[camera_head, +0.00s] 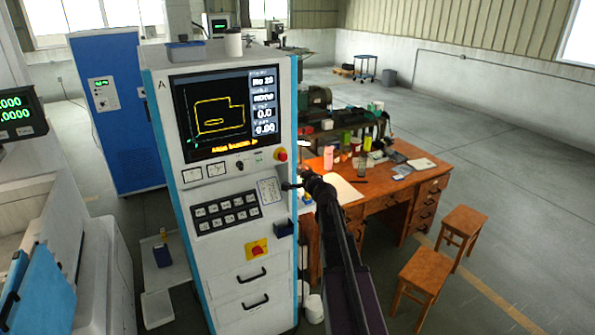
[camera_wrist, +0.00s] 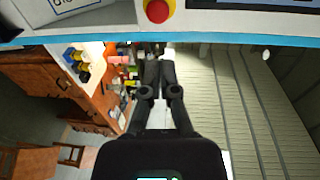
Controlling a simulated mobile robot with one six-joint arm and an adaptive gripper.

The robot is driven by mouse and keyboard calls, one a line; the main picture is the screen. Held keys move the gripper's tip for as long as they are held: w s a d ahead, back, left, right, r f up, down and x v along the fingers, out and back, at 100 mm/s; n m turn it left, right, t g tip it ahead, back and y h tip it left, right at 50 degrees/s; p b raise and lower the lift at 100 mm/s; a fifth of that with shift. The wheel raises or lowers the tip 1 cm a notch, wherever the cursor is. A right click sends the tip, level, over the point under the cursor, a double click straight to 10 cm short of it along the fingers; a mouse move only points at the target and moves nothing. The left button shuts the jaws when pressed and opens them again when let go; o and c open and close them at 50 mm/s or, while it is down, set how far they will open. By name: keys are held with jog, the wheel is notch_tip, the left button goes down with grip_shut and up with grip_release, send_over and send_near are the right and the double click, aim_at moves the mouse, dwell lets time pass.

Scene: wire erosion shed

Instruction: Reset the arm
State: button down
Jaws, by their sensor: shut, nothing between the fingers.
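My gripper (camera_head: 287,186) is at the right edge of the control cabinet (camera_head: 238,232), at the height of its button panel (camera_head: 226,211). In the wrist view my gripper (camera_wrist: 160,65) has its two dark fingers side by side, shut and empty. I cannot tell whether the fingertips touch the cabinet. In the head view my dark arm reaches up from the bottom, right of the cabinet. A red button (camera_wrist: 158,11) shows at the top of the wrist view. The cabinet screen (camera_head: 223,113) shows a yellow outline on black.
A wooden desk (camera_head: 395,192) covered with bottles and papers stands right of my arm. Two wooden stools (camera_head: 422,273) stand in front of it. A blue cabinet (camera_head: 118,110) stands at the left. Open floor (camera_head: 500,180) lies to the right.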

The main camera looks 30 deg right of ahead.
dwell(0.5)
jog(key=s+a+f+n+g+y+b, duration=0.35)
jog(key=s+a+f+n+b, duration=0.2)
jog(key=a+f, duration=0.5)
jog(key=s+a+f+n+g+y+b, duration=0.2)
jog(key=s+a+f+n+g+b, duration=0.3)
jog(key=a+f, duration=0.5)
jog(key=s+a+f+n+g+h+b, duration=0.2)
jog(key=s+a+f+n+g+b, duration=0.1)
jog(key=s+f, duration=0.5)
jog(key=s+a+f+n+g+h+b, duration=0.3)
jog(key=s+f+n+g+b, duration=0.2)
jog(key=s+f, duration=0.3)
jog(key=s+b, duration=0.1)
jog(key=s, duration=0.3)
jog(key=shift+d, duration=0.1)
